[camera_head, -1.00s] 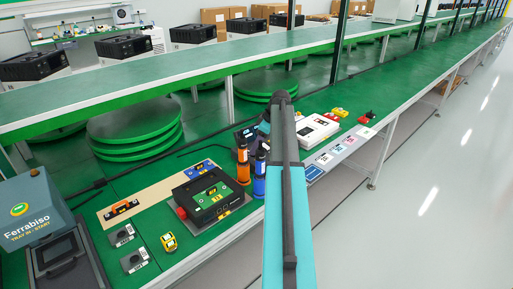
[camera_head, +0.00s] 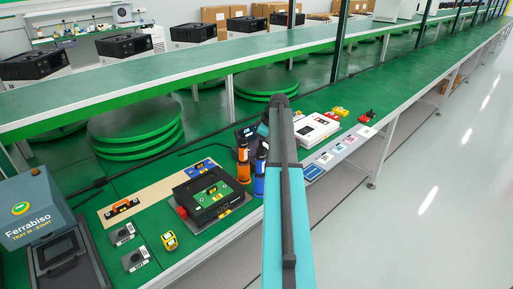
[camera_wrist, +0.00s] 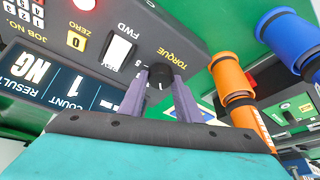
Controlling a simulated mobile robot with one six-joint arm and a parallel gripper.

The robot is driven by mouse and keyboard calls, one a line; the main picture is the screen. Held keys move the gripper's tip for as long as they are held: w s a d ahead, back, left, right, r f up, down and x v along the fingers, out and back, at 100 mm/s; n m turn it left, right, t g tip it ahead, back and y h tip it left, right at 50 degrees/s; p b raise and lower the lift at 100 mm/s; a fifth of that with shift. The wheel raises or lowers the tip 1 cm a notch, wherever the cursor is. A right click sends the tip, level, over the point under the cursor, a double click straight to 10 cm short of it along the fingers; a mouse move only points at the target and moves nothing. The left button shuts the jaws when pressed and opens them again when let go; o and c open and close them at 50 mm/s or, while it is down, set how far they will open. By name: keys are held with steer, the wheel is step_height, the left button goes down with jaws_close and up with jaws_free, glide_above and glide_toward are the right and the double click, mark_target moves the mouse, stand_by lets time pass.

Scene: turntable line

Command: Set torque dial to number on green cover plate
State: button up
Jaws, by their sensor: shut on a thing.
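The torque dial (camera_wrist: 160,75) is a black round knob with a pale pointer mark, beside the word TORQUE on a dark grey controller (camera_wrist: 205,50) in the wrist view. My gripper (camera_wrist: 161,82) has its two purple fingers shut on the knob, one on each side. Some scale numbers beside the dial are partly hidden, and its setting is not clear. In the head view the controller (camera_head: 244,133) is partly behind my arm, which hides the gripper. The green cover plate (camera_head: 212,193) lies on a black unit (camera_head: 213,198); its number is too small to read.
The controller's display (camera_wrist: 60,75) reads NG and a count of 1. An orange driver (camera_wrist: 230,75) and a blue driver (camera_wrist: 290,40) stand close by. A white case (camera_head: 316,128) and red and yellow parts lie further along the green bench.

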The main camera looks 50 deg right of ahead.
steer(key=shift+m, duration=0.3)
steer(key=m, duration=0.1)
steer(key=m+h, duration=0.1)
steer(key=m, duration=0.1)
steer(key=shift+s+a+t, duration=0.1)
steer(key=shift+a+t, duration=0.1)
steer(key=shift+t, duration=0.1)
steer(key=shift+a+m+h, duration=0.1)
steer(key=shift+m+h, duration=0.9)
steer(key=shift+m, duration=1.2)
steer(key=o, duration=1.1)
steer(key=shift+c, duration=0.2)
steer(key=shift+r, duration=0.1)
steer(key=b+v, duration=0.1)
steer(key=v, duration=1.2)
steer(key=shift+r, duration=0.35)
